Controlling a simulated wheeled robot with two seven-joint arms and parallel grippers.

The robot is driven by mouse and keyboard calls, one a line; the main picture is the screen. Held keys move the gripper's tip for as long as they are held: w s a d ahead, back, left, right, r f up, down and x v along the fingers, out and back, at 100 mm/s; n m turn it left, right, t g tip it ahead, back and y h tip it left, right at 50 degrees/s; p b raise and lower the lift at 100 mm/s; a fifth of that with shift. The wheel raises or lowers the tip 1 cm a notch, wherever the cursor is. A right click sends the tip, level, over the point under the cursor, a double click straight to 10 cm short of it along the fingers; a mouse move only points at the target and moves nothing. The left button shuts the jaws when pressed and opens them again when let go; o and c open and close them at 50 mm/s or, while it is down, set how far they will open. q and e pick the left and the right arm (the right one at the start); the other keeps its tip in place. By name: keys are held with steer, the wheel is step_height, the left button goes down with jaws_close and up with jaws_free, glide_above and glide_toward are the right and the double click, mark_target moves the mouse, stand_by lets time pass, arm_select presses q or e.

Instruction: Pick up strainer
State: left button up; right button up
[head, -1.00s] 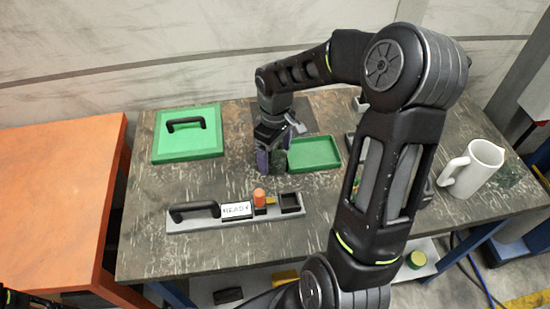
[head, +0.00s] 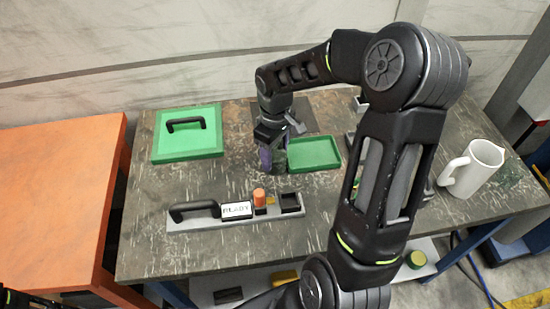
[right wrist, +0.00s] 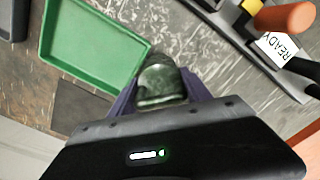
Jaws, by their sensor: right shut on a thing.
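My right gripper (head: 272,163) is over the table, just left of the green tray. It is shut on a small dark green, rounded thing, which I take to be the strainer (right wrist: 160,82). In the right wrist view the strainer sits between the two purple fingers, its rounded end sticking out past them. In the head view the strainer (head: 280,161) is small and partly covered by the fingers. I cannot tell whether it touches the table. Of my left arm only a bit shows at the bottom left corner; its gripper is not visible.
The green tray (head: 314,153) is empty and close to the right gripper. A green lid with a black handle (head: 187,133) lies at the back left. A grey fixture with a READY label (head: 237,210) lies in front. A white mug (head: 474,168) stands at the right.

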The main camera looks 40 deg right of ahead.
steer(key=shift+r, duration=0.1)
steer(key=shift+c, duration=0.4)
steer(key=shift+r, duration=0.3)
step_height(320, 180, up, 9)
steer(key=shift+r+b, duration=0.15)
steer(key=shift+b, duration=0.5)
steer(key=w+a+f+m, duration=0.1)
steer(key=w+a+f, duration=0.1)
steer(key=a, duration=0.3)
steer(key=w+a+f+m, duration=0.1)
steer(key=w+a+f, duration=0.1)
steer(key=w+a, duration=0.2)
steer(key=w+a+f+m, duration=0.1)
steer(key=w+a+f, duration=0.1)
steer(key=w+a, duration=0.2)
steer(key=shift+a+f, duration=0.2)
steer(key=shift+a, duration=0.65)
steer(key=shift+a+f, duration=0.2)
steer(key=shift+a, duration=0.6)
